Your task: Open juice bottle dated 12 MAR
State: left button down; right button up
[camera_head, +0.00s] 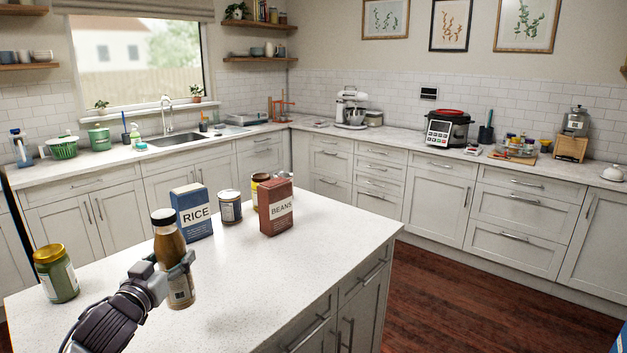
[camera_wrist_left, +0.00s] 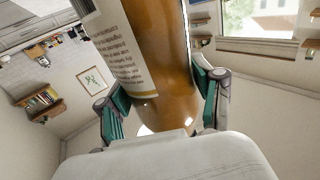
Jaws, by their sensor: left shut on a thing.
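A brown juice bottle (camera_head: 170,243) with a black cap (camera_head: 164,216) is near the front left of the island counter. It stands nearly upright with its cap on, and I cannot tell whether its base touches the counter. My left gripper (camera_head: 172,272) is shut around its body, below the shoulder. In the left wrist view the brown bottle (camera_wrist_left: 167,60) sits between the two green-padded fingers of the left gripper (camera_wrist_left: 163,100). A pale label with lines of small text shows there; no date is readable. My right gripper is not in view.
On the island counter (camera_head: 270,265) stand a green jar with a gold lid (camera_head: 56,275), a blue rice box (camera_head: 192,212), a can (camera_head: 230,208), a brown beans box (camera_head: 275,207) and a partly hidden jar (camera_head: 259,182). The counter's front right is clear.

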pick_arm(q)
jog(key=s+d+f, duration=0.3)
jog(key=s, duration=0.4)
jog(key=s+d+f+y, duration=0.1)
jog(key=s+d+f, duration=0.2)
jog(key=s, duration=0.4)
jog(key=s+d+f+n, duration=0.1)
jog(key=s+d+f, duration=0.2)
jog(key=s+d, duration=0.2)
jog(key=s, duration=0.3)
jog(key=shift+y, duration=0.4)
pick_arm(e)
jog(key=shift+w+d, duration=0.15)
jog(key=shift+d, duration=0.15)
pick_arm(q)
jog(key=shift+w+a+f, duration=0.1)
jog(key=shift+f, duration=0.05)
